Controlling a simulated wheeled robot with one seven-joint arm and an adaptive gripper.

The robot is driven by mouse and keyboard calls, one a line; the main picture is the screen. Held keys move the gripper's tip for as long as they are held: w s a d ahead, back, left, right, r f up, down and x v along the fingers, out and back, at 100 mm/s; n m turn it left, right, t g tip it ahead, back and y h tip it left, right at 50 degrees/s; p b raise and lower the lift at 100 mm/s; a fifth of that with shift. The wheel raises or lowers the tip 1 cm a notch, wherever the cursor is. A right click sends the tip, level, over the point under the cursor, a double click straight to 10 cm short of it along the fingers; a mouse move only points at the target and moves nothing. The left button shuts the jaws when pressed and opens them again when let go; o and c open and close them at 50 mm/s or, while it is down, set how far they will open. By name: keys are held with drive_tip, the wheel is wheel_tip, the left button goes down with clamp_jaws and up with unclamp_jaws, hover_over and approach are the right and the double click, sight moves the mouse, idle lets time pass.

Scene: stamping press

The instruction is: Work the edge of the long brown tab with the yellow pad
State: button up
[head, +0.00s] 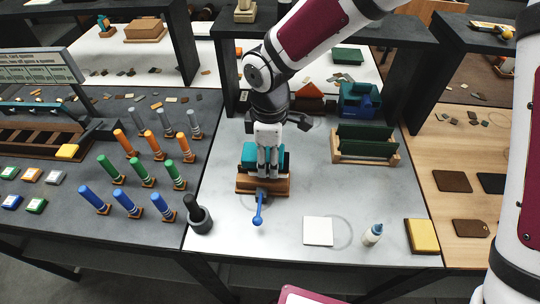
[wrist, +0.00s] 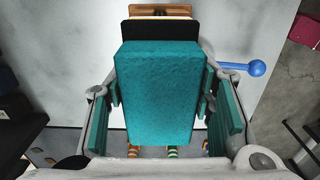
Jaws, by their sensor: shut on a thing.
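My gripper (head: 268,172) is at the wooden-based stand in the middle of the pale bench. In the wrist view, its teal-padded fingers (wrist: 160,105) are shut on a large teal block (wrist: 156,85). The stand's wooden base (head: 250,186) has a blue ball-ended lever (head: 258,210) pointing forward. A yellow pad (head: 421,236) with a dark side lies at the bench's front right, apart from my gripper. Two flat brown pieces lie on the wooden bench: a plain one (head: 452,181) and one with a hole (head: 471,228). I cannot tell which is the long tab.
A white square (head: 318,231) and a white bottle with a blue cap (head: 372,235) stand at the front. A black cup with a handle (head: 198,215) is at the left edge. A green rack (head: 364,143) stands behind right. Several coloured pegs (head: 130,205) crowd the left bench.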

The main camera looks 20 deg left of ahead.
sight(256, 151)
idle(0.4)
drive_tip(key=shift+s+a+b, duration=0.2)
drive_tip(key=shift+a+b, duration=0.05)
drive_tip(key=shift+a, duration=0.55)
drive_tip(key=shift+s+a+b, duration=0.2)
drive_tip(key=shift+a, duration=0.55)
drive_tip(key=shift+s+a+b, duration=0.2)
drive_tip(key=shift+a+b, duration=0.05)
drive_tip(key=shift+a, duration=0.5)
drive_tip(key=shift+s+a+b, duration=0.2)
drive_tip(key=shift+a, duration=0.55)
drive_tip(key=shift+w+d+p, duration=0.15)
drive_tip(key=shift+w+d, duration=0.1)
drive_tip(key=shift+d, duration=0.55)
drive_tip(key=shift+w+d+p, duration=0.15)
drive_tip(key=shift+w+d, duration=0.05)
drive_tip(key=shift+d, duration=0.55)
drive_tip(key=shift+d, duration=0.15)
drive_tip(key=shift+w+d+f+p, duration=0.1)
drive_tip(key=shift+w+d+p, duration=0.1)
drive_tip(key=shift+d, duration=0.55)
drive_tip(key=shift+w+d+p, duration=0.1)
drive_tip(key=shift+w+d, duration=0.05)
drive_tip(key=shift+d, duration=0.55)
